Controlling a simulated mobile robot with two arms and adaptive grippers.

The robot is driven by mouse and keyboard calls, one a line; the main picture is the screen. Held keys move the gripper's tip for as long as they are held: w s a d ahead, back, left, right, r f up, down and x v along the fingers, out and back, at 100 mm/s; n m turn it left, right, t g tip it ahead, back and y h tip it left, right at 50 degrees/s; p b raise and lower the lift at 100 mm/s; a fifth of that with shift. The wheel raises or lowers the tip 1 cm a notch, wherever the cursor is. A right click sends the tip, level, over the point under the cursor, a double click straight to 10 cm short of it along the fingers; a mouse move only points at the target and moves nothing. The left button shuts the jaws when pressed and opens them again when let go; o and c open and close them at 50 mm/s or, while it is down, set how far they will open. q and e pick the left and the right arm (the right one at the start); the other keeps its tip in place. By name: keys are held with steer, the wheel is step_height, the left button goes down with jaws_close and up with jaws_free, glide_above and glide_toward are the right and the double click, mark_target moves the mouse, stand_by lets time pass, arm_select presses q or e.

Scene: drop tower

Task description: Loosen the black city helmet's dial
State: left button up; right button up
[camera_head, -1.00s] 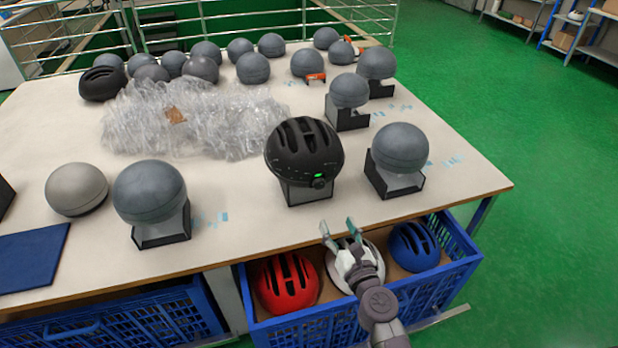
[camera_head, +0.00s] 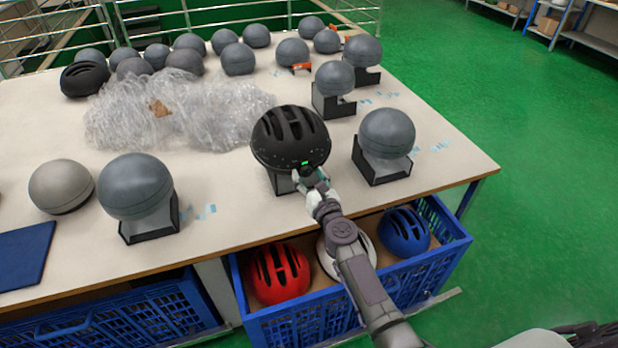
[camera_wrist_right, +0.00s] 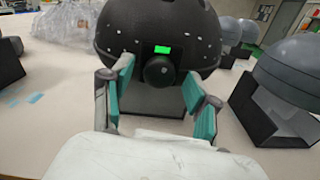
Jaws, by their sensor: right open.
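The black city helmet (camera_head: 290,137) sits on a headform stand on the table, with vents on top and a small green light at its lower front. In the right wrist view the helmet (camera_wrist_right: 160,25) fills the top, and its round black dial (camera_wrist_right: 159,71) sits just under the green light. My right gripper (camera_head: 310,178) reaches up to the dial from the front. In the wrist view its teal-padded fingers (camera_wrist_right: 160,88) are open, one on each side of the dial, with gaps between. My left gripper is not in view.
Grey headforms on black stands flank the helmet, one at right (camera_head: 386,134) and one at left (camera_head: 137,186). Clear plastic wrap (camera_head: 110,120) lies behind. Below the table edge, a blue crate (camera_head: 300,325) holds a red helmet (camera_head: 281,272), a white helmet and a blue helmet (camera_head: 403,230).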

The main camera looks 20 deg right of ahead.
jaws_close()
stand_by(0.3)
